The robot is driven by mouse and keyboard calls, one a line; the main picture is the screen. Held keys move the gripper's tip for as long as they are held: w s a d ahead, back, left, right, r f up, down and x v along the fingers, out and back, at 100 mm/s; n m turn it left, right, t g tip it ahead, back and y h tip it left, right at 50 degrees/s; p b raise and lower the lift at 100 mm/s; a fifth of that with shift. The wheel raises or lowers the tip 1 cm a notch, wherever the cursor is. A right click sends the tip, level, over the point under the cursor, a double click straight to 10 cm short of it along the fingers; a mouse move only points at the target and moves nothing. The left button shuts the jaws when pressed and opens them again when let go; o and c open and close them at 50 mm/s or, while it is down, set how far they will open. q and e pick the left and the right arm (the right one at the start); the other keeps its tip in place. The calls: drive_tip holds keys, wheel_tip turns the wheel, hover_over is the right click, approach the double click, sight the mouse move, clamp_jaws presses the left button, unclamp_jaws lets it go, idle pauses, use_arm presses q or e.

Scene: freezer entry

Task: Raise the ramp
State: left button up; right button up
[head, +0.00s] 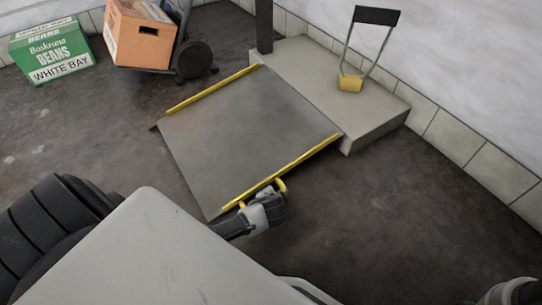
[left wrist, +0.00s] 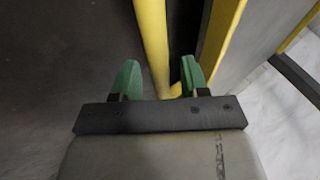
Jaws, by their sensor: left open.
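The ramp (head: 245,125) is a grey metal plate with yellow side rails, sloping from the floor up to a low concrete step (head: 380,112). A yellow handle (head: 281,184) sticks out from its near side rail. My left gripper (head: 274,192) is at this handle, low beside the ramp. In the left wrist view its green fingertips (left wrist: 160,76) are apart, with a yellow bar (left wrist: 150,35) passing between them. The gap to the right finger shows; contact is hard to tell.
A post with a black-topped, yellow-based handle frame (head: 350,84) stands on the step. A hand truck (head: 192,60) with an orange box (head: 138,38) and a green beans box (head: 50,52) stand at back left. Floor right of the ramp is clear up to the tiled wall.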

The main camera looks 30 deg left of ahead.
use_arm(q)
drive_tip(key=shift+w+f, duration=0.1)
drive_tip(key=shift+c, duration=0.2)
clamp_jaws()
drive_tip(key=shift+a, duration=0.1)
